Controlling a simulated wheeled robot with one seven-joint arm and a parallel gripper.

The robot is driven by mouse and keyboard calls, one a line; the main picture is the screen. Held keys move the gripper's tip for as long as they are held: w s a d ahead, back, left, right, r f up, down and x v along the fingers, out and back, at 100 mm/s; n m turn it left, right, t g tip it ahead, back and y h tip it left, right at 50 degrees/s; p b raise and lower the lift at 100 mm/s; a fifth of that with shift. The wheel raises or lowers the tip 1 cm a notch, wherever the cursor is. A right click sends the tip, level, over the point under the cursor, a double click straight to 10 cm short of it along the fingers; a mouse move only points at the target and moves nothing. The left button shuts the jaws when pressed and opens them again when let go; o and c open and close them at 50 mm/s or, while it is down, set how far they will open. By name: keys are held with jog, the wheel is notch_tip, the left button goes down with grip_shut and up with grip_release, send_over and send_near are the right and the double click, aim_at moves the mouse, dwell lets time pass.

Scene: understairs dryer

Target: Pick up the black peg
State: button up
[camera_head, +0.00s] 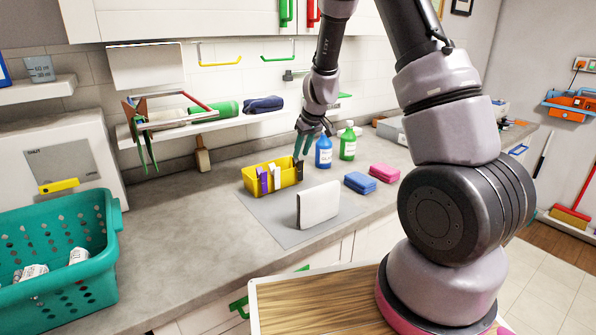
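The black peg (299,171) seems to be the dark upright piece at the right end of the yellow bin (285,178), which stands on a grey mat on the counter. A purple peg (262,181) and white pegs (277,174) stand along the same bin to its left. My gripper (299,157) points down over the right end of the bin, with its fingertips close to the top of the black peg. The fingers overlap the peg in this view, so I cannot tell whether they touch it or how far apart they are.
A blue bottle (324,152) and a green bottle (348,144) stand right of my gripper. A white upright panel (319,204) is in front of the bin. Blue (360,183) and pink (384,173) sponges lie to the right. A shelf (215,120) runs behind.

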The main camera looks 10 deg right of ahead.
aim_at(298, 169)
jog(key=x, duration=0.5)
jog(key=shift+w+a+r, duration=0.15)
jog(key=shift+w+a, duration=0.05)
jog(key=shift+w, duration=0.1)
grip_shut()
